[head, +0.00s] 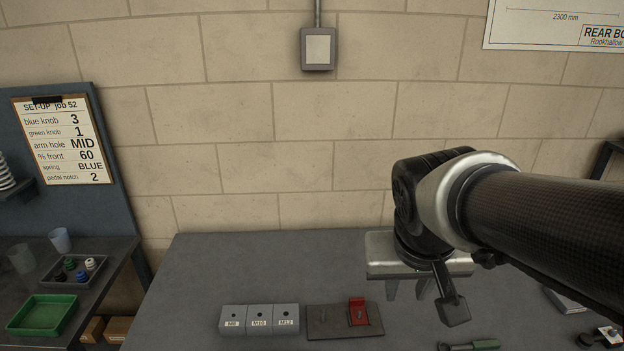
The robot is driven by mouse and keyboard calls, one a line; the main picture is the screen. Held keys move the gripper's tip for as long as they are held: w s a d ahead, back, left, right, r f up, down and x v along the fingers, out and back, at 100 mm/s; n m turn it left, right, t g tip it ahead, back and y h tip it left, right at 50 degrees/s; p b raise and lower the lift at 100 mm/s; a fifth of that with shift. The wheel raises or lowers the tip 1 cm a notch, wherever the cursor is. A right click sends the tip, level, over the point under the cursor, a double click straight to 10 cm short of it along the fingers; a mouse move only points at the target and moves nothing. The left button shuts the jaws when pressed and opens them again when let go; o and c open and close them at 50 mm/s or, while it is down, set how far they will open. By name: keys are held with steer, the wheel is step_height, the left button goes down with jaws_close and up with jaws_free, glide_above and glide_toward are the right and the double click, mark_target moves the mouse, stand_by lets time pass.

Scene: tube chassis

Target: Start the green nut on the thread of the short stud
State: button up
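My gripper (406,291) hangs over the grey bench right of the middle, fingers pointing down. Its two fingers stand apart with a gap between them, and I see nothing held there. I cannot make out a green nut anywhere in the head view. I cannot pick out the short stud for certain either. A dark plate (325,322) lies on the bench left of and below my gripper. A red block (358,309) on it carries a small dark part, too small to name.
Grey blocks marked M8, M10 and M12 (259,318) stand left of the plate. A green tray (43,315) and a tray of coloured knobs (75,270) are on the left table. The bench's back left is clear.

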steer(key=w+d+f+m+g+p, duration=0.1)
steer(key=w+f, duration=0.3)
steer(key=f, duration=0.3)
steer(key=w+d+f+m+g, duration=0.1)
steer(key=w+f+g, duration=0.15)
steer(key=f, duration=0.55)
steer(key=a+f+m+b, duration=0.1)
steer(key=f, duration=0.5)
steer(key=a+f+y+b, duration=0.1)
steer(key=a+f+b, duration=0.1)
steer(key=f, duration=0.5)
steer(key=a+f+m+b, duration=0.1)
steer(key=a+f, duration=0.1)
steer(key=f, duration=0.4)
steer(key=shift+w+a+f+m+g+y+b, duration=0.2)
steer(key=shift+w+m+g+y+b, duration=0.1)
steer(key=shift+w+g+y+b, duration=0.1)
steer(key=shift+c, duration=0.5)
steer(key=shift+r, duration=0.15)
jaws_close()
